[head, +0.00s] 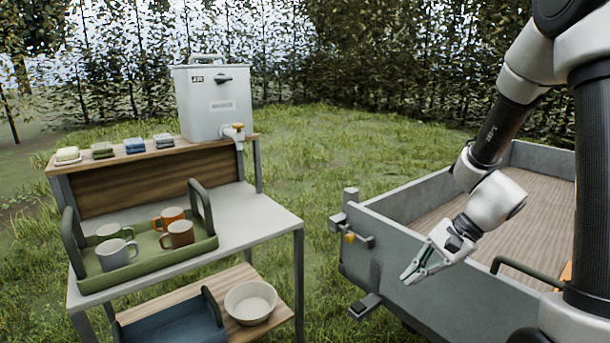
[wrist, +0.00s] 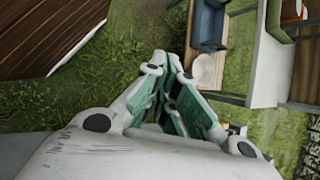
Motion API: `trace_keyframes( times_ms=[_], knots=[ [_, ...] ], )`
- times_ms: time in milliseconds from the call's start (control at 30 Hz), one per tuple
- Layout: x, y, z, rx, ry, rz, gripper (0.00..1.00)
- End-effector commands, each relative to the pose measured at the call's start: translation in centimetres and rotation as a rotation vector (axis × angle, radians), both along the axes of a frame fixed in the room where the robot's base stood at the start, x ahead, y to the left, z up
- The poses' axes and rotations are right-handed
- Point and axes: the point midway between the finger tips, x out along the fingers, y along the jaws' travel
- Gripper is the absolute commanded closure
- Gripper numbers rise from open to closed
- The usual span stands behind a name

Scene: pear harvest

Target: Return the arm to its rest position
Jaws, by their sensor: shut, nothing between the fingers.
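My arm comes in from the right in the head view, bent down at the elbow. My gripper (head: 412,275) hangs in front of the grey trailer (head: 395,262), near its front wall. It is shut and holds nothing. In the wrist view the fingers of my gripper (wrist: 172,70) come together at the tips, with grass below them. I cannot tell from these views how wide the gap between the gripper and the trailer wall is.
A wash stand (head: 262,218) stands at left with a green tray (head: 150,272) of mugs, a water tank (head: 213,103) and several sponges. A bowl (head: 250,302) and blue bin (head: 175,328) sit on its lower shelf. Grass lies open between stand and trailer.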

Motion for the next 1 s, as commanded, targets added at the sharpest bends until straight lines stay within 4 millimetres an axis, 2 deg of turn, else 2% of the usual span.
trace_keyframes(
  times_ms=[33,100,200,400,467,567,700,833,1000],
  knots=[
    [-1.8,-1.1,1.8,-0.057,-0.052,0.122,1.0],
    [-4.3,-3.1,3.8,-0.148,-0.114,0.299,1.0],
    [-7.1,-6.0,6.7,-0.289,-0.197,0.513,1.0],
    [-10.8,-11.0,12.5,-0.577,-0.354,0.796,1.0],
    [-11.6,-11.9,14.0,-0.65,-0.403,0.833,1.0],
    [-12.4,-12.4,16.2,-0.734,-0.488,0.852,1.0],
    [-13.1,-11.9,18.2,-0.779,-0.59,0.836,1.0],
    [-13.2,-11.7,19.0,-0.794,-0.629,0.83,1.0],
    [-13.2,-11.6,19.0,-0.792,-0.633,0.834,1.0]
  ],
)
